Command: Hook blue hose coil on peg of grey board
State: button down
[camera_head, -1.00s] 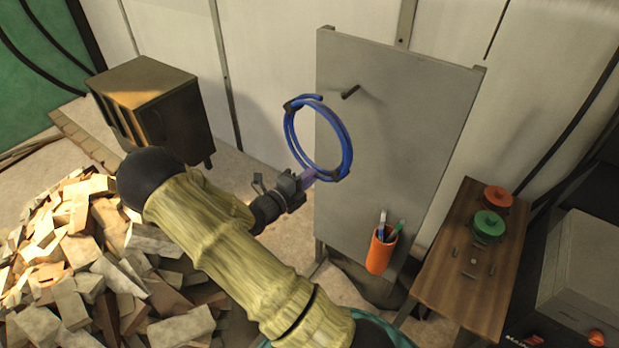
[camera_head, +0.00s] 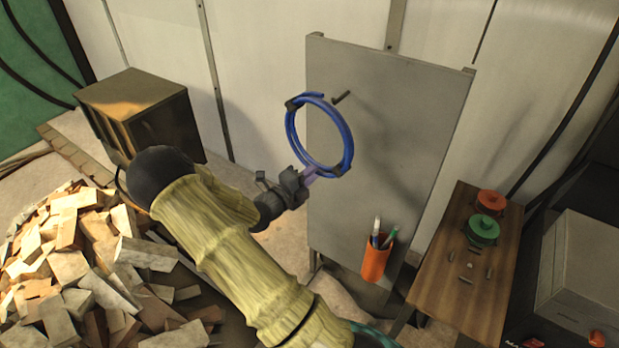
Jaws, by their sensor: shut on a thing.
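The blue hose coil (camera_head: 349,140) is a ring with dark ties, held upright in front of the grey board (camera_head: 415,150). My gripper (camera_head: 308,176) is shut on the lower part of the coil. The peg (camera_head: 342,97) sticks out of the upper left part of the board. In the picture it shows just right of the coil's upper right edge, outside the ring. The depth between coil and peg is hard to tell from this one view.
An orange cup (camera_head: 375,262) with pens is on the board's lower part. A wooden table (camera_head: 445,275) at right bears a red pot (camera_head: 490,202) and a green pot (camera_head: 482,231). A wood pile (camera_head: 70,270) and a brown cabinet (camera_head: 140,110) stand at left.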

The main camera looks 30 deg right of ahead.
jog(key=shift+w+b+x, duration=0.2)
jog(key=shift+b+x, duration=0.55)
jog(key=shift+x, duration=1.05)
jog(key=w+d+f+b, duration=0.2)
jog(key=d+f+b, duration=0.1)
jog(key=d, duration=0.3)
jog(key=shift+w+d+f+b, duration=0.2)
jog(key=shift+w+b, duration=0.15)
jog(key=shift+b, duration=0.25)
dwell(0.5)
jog(key=c, duration=1.3)
grip_release()
jog(key=shift+a+f, duration=0.1)
